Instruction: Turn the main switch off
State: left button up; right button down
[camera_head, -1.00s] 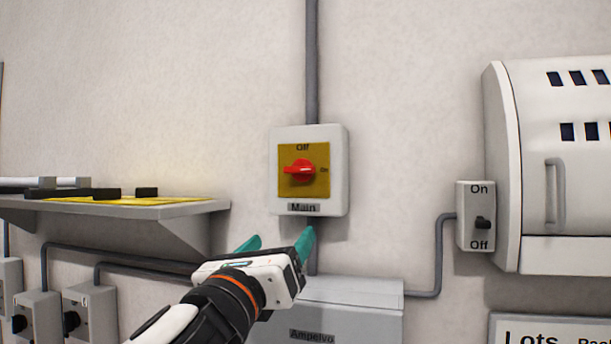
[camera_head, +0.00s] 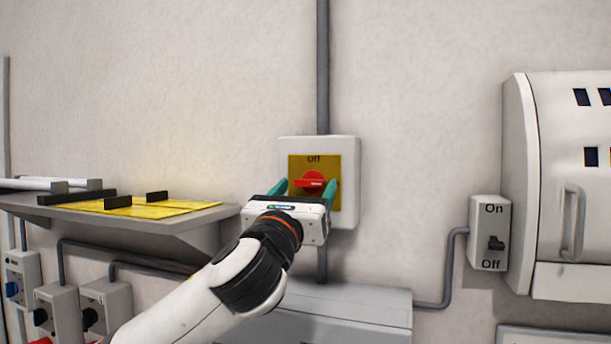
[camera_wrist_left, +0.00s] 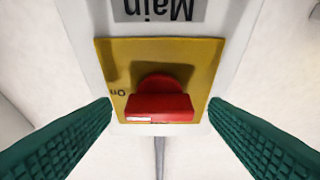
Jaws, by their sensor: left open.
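The main switch is a white wall box (camera_head: 346,148) with a yellow plate (camera_head: 349,172) and a red knob (camera_head: 313,179). The knob's handle lies horizontal, with "Off" printed above it. In the left wrist view the red knob (camera_wrist_left: 158,103) sits between the two teal fingers, and "On" shows at the plate's side. My left gripper (camera_head: 306,188) is open in front of the box, one finger on each side of the knob, with gaps between the fingers and the knob. The gripper body hides the lower part of the box. My right gripper is not in view.
A small on/off switch box (camera_head: 489,233) is at the right beside a white cabinet (camera_head: 540,180). A grey shelf (camera_head: 190,222) with yellow sheets is at the left, above several small switch boxes. A grey box (camera_head: 340,305) is below the main switch.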

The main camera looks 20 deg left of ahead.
pick_arm(q)
jog(key=shift+w, duration=0.25)
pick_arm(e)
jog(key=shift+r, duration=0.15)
pick_arm(q)
jog(key=c, duration=1)
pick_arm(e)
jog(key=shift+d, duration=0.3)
